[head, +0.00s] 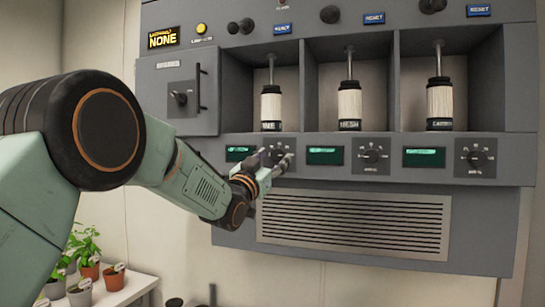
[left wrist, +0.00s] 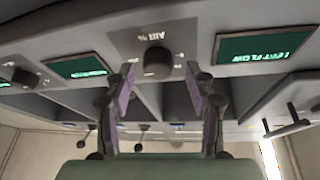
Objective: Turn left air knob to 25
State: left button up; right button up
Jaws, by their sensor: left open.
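The left air knob (head: 279,155) is a dark round knob on the grey front panel, under the leftmost bay. My left gripper (head: 272,167) is in front of it and partly covers it in the head view. In the left wrist view, which is upside down, the knob (left wrist: 157,63) shows under its "AIR %" label. The two purple-padded fingers of my left gripper (left wrist: 160,82) are apart, one to each side of the knob's line, with nothing held. I cannot tell whether they touch it. The knob's pointer setting is unreadable. My right gripper is not in view.
Green displays (head: 240,153) sit beside the dials. Two similar knobs, the middle (head: 371,156) and right (head: 477,158), are along the panel. A vent grille (head: 350,222) lies below. A handled door (head: 190,95) is at upper left. Potted plants (head: 112,275) stand on a low bench.

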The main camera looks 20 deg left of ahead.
pick_arm(q)
jog(key=shift+w+d, duration=0.2)
jog(key=shift+w, duration=0.1)
jog(key=shift+s+a, duration=0.1)
jog(key=shift+s, duration=0.05)
jog(key=shift+c, duration=1.2)
jog(key=c, duration=0.9)
